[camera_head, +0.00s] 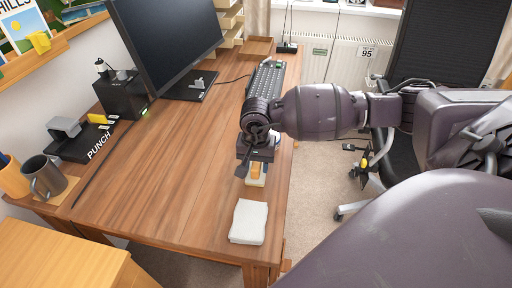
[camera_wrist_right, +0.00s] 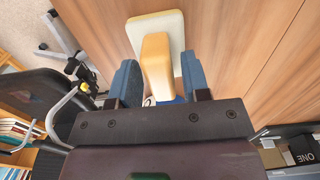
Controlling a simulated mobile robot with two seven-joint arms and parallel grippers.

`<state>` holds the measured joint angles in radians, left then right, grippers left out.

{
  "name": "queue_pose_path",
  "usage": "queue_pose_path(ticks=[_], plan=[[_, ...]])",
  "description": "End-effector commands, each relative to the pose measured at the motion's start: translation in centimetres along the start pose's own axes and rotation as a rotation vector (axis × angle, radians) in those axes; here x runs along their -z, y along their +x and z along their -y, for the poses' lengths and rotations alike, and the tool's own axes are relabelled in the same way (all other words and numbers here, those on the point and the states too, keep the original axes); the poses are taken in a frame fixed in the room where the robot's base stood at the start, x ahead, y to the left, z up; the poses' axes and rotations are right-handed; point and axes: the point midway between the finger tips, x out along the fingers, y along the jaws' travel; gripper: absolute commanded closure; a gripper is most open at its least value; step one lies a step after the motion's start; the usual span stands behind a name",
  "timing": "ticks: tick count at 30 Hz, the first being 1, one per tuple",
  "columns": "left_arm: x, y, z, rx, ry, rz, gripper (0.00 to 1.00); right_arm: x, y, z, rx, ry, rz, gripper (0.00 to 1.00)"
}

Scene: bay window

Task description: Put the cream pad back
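A pad with a cream base and a yellow-orange handle (camera_wrist_right: 157,60) shows in the right wrist view, just beyond and between my right fingertips. In the head view its cream base (camera_head: 256,181) shows below my right gripper (camera_head: 252,160), close to the desk's right edge. In the wrist view my right gripper (camera_wrist_right: 160,78) has its blue fingers on either side of the handle, with a narrow gap visible on the right. A plain off-white pad (camera_head: 249,222) lies flat near the desk's front right corner. I cannot tell which is the cream pad. My left gripper is out of view.
The wooden desk (camera_head: 165,185) has wide free room left of my gripper. A monitor (camera_head: 180,45) and keyboard (camera_head: 267,82) stand farther back. A mug (camera_head: 43,178) and a black hole punch (camera_head: 80,142) are at the left. An office chair (camera_head: 395,165) stands right.

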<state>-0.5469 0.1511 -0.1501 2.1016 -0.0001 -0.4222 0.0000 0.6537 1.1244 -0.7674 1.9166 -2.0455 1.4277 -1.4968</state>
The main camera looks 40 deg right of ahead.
Motion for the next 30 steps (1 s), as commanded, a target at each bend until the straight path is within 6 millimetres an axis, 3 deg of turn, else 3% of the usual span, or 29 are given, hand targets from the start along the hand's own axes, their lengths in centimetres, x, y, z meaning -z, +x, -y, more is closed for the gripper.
queue_pose_path(ticks=[2,13,23,30], plan=[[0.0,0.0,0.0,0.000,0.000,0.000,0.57,0.0,0.0,0.0,0.000,0.000,0.000,0.45],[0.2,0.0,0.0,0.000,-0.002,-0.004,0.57,0.0,-0.3,0.0,0.001,0.000,-0.001,0.45],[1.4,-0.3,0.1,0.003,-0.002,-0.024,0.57,0.1,-5.9,0.1,0.005,-0.001,-0.005,0.45],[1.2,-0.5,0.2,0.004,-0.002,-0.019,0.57,0.0,-9.5,0.0,0.002,-0.001,-0.002,0.45]])
